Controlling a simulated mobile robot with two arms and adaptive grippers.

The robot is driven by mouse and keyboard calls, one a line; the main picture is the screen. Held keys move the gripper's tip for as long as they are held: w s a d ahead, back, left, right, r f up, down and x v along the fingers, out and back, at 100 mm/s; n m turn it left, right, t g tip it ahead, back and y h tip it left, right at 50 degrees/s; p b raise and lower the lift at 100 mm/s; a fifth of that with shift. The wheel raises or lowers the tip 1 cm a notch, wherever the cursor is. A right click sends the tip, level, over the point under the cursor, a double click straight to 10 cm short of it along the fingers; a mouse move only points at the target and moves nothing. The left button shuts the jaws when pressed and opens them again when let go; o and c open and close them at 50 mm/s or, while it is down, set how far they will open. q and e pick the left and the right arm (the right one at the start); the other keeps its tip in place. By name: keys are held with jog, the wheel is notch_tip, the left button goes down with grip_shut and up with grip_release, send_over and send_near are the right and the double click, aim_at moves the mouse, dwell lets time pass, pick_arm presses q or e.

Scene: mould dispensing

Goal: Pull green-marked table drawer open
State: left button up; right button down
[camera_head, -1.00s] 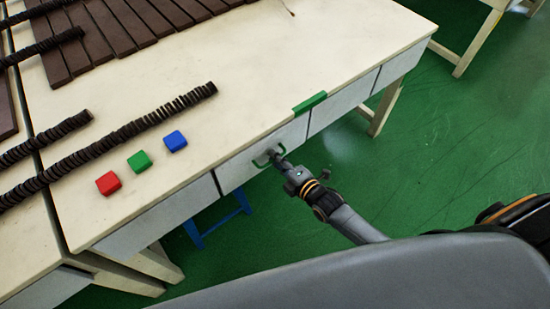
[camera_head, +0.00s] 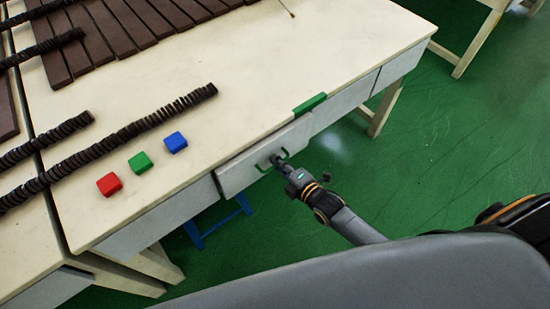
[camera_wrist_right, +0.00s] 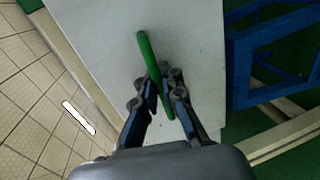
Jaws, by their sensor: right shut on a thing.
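The drawer (camera_head: 240,172) under the green mark (camera_head: 309,104) on the table edge has a green handle (camera_head: 263,164). Its front stands slightly out from the neighbouring drawer fronts. My right gripper (camera_head: 277,159) is at the handle. In the right wrist view, the right gripper (camera_wrist_right: 160,98) has its fingers on both sides of the green handle bar (camera_wrist_right: 148,55) and is shut on it, in front of the pale drawer front (camera_wrist_right: 198,60). My left gripper is not in view.
The cream tabletop (camera_head: 240,70) carries red (camera_head: 109,184), green (camera_head: 140,162) and blue (camera_head: 176,142) blocks, dark rows of discs (camera_head: 130,130) and brown bars (camera_head: 120,30). A blue stool (camera_head: 215,218) stands under the table. Green floor (camera_head: 440,140) is open on the right.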

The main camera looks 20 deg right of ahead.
jog(key=f+p+v, duration=0.2)
jog(key=v, duration=1)
jog(key=s+f+p+v, duration=0.1)
jog(key=f+p+v, duration=0.2)
jog(key=v, duration=0.9)
jog(key=shift+s+d, duration=0.3)
jog(key=shift+s, duration=0.05)
jog(key=c, duration=1.8)
grip_release()
